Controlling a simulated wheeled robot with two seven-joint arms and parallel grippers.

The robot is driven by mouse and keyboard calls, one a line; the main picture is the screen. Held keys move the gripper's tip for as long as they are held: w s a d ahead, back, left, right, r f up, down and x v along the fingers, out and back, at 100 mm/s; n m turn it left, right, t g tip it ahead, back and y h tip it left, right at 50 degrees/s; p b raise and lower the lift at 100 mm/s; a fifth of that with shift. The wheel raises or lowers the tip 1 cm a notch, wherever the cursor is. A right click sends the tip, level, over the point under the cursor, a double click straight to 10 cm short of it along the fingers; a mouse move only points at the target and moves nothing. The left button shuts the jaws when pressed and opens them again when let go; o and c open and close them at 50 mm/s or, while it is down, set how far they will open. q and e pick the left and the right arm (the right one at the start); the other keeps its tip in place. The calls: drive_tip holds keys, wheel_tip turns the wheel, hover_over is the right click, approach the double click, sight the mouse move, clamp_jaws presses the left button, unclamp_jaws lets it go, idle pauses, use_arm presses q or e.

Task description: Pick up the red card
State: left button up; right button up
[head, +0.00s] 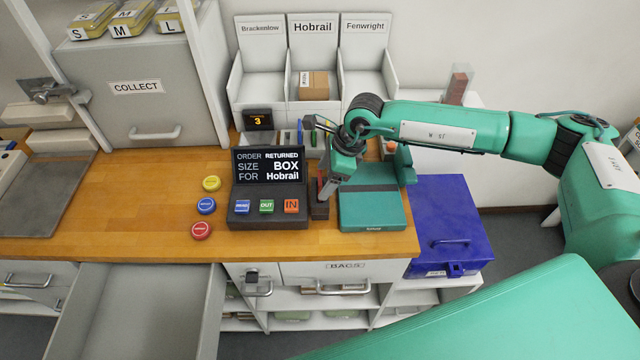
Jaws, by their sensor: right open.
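I cannot make out a red card for certain. My right gripper (324,190) reaches in from the right, pointing down, open, just right of the black terminal (268,214). Below its fingers is a small dark block (319,210) with a reddish tint, standing between the terminal and a green box (371,211). The fingers partly hide this block, and I cannot tell whether they touch it. Several thin upright items stand in a low rack (287,139) behind the terminal, partly hidden by my arm. My left gripper is not in view.
The terminal screen reads "ORDER RETURNED, SIZE BOX, FOR Hobrail". Yellow (211,184), blue (206,206) and red (201,231) discs lie left of it. White bins (264,89) stand behind. A drawer (140,318) is open at front left. The left-middle counter is clear.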

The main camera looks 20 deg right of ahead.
drive_tip(key=shift+p+x, duration=0.7)
drive_tip(key=shift+x, duration=1.1)
drive_tip(key=shift+w, duration=0.15)
drive_tip(key=c, duration=1)
drive_tip(key=shift+c, duration=0.2)
